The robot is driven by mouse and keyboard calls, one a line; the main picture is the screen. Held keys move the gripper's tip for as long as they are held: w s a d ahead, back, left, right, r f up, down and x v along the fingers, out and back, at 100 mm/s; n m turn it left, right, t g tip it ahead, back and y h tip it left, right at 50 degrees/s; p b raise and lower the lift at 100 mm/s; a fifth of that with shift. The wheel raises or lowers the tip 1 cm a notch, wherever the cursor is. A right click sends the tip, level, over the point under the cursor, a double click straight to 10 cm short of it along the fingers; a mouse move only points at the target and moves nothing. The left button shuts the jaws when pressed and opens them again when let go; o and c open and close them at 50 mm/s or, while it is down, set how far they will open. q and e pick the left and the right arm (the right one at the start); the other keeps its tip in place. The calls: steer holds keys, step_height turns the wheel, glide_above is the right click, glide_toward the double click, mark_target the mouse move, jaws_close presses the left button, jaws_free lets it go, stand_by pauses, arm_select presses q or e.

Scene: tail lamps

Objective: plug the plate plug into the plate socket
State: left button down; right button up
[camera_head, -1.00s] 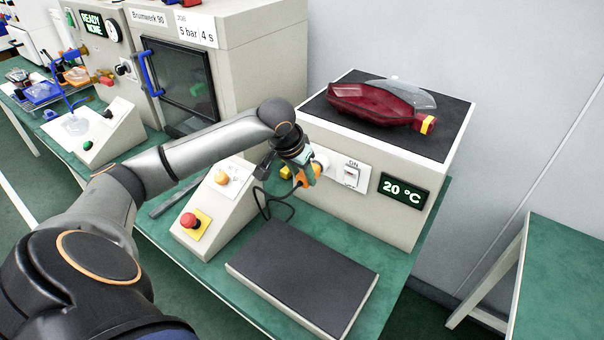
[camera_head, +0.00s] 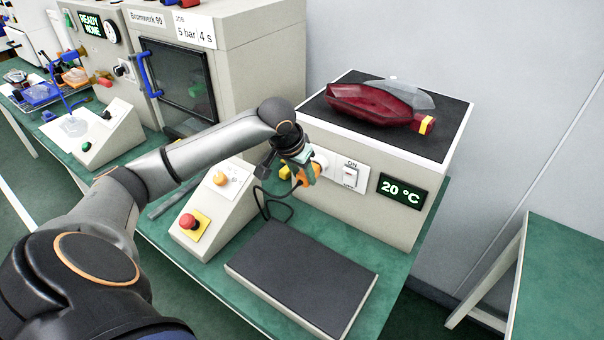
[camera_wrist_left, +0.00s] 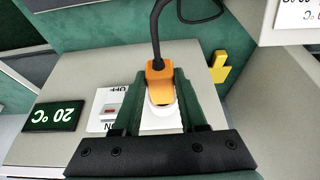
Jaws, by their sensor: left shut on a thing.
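The plate plug (camera_head: 313,172) is orange with a black cable. My left gripper (camera_head: 302,172) is shut on it, close to the front of the plate unit. In the left wrist view the plug (camera_wrist_left: 158,75) sits between the two green fingers (camera_wrist_left: 158,100), its cable running up. The plate socket (camera_head: 322,158) is a pale round fitting on the white panel beside the ON switch, partly hidden by plug and gripper. In the wrist view the socket (camera_wrist_left: 163,112) lies directly behind the plug. I cannot tell how deep the plug is in it. My right gripper is not in view.
The plate unit (camera_head: 385,215) shows 20 °C and carries a red lamp (camera_head: 370,104) on its dark top. A control box (camera_head: 215,207) with a red button stands to the left. A dark flat plate (camera_head: 300,275) lies in front. A yellow hook (camera_wrist_left: 218,68) is beside the plug.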

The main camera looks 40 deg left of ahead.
arm_select(q)
steer(key=shift+c, duration=1.9)
jaws_free()
steer(key=v, duration=1.2)
steer(key=shift+r, duration=0.3)
steer(key=shift+d, duration=0.1)
